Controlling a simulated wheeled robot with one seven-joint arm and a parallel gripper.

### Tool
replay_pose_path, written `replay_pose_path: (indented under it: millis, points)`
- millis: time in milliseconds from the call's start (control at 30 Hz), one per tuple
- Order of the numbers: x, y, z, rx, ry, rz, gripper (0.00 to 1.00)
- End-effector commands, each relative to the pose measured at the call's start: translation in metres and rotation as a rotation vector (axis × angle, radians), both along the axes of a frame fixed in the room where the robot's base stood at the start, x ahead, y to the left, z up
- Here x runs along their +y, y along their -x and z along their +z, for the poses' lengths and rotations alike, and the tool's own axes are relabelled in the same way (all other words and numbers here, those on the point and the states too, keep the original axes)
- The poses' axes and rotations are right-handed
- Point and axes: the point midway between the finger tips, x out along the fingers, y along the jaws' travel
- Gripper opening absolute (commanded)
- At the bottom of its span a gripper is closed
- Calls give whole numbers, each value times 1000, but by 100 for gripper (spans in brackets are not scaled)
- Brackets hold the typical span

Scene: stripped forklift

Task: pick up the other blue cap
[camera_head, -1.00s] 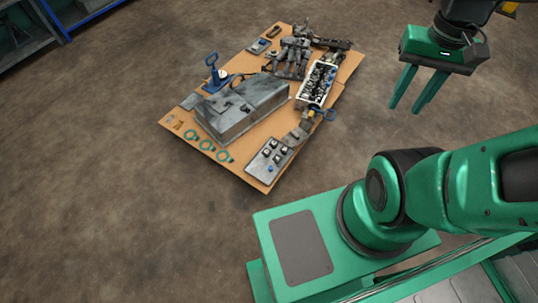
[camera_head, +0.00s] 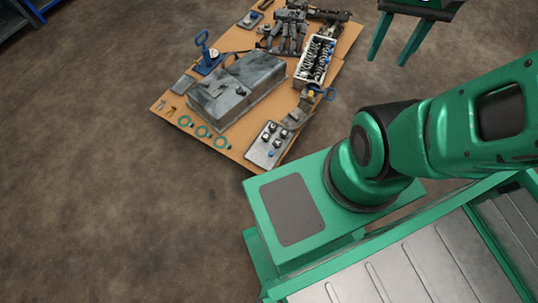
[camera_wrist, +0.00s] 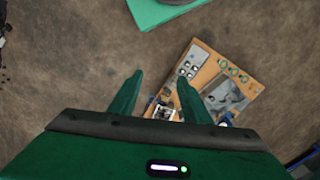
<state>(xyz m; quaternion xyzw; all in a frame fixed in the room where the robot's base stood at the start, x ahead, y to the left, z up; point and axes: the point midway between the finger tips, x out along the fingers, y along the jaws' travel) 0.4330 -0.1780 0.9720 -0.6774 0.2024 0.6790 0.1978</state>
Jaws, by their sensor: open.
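A small blue cap-like piece (camera_head: 271,153) sits at the near end of a grey plate (camera_head: 262,141) with several dark knobs, on the cardboard sheet's near corner. Another small blue spot (camera_head: 317,76) shows in the white-edged tray (camera_head: 301,82) of dark parts; I cannot tell whether it is a cap. My gripper (camera_head: 388,62) is open and empty, high at the right of the head view, well apart from the parts.
Open floor (camera_head: 90,170) lies left of the sheet.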

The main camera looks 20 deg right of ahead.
Motion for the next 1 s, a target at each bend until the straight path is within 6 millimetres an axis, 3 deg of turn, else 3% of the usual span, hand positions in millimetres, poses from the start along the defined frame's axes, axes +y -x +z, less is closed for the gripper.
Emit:
replay_pose_path:
  millis: [33, 200, 467, 767, 1000]
  points:
    - [-11, -12, -4, 12, 8, -11, 44]
    - [-22, -62, -22, 23, 45, -63, 44]
    - [-25, -142, -70, 22, 93, -133, 44]
    - [-10, -224, -153, 9, 123, -204, 44]
    - [15, -273, -238, -5, 127, -261, 44]
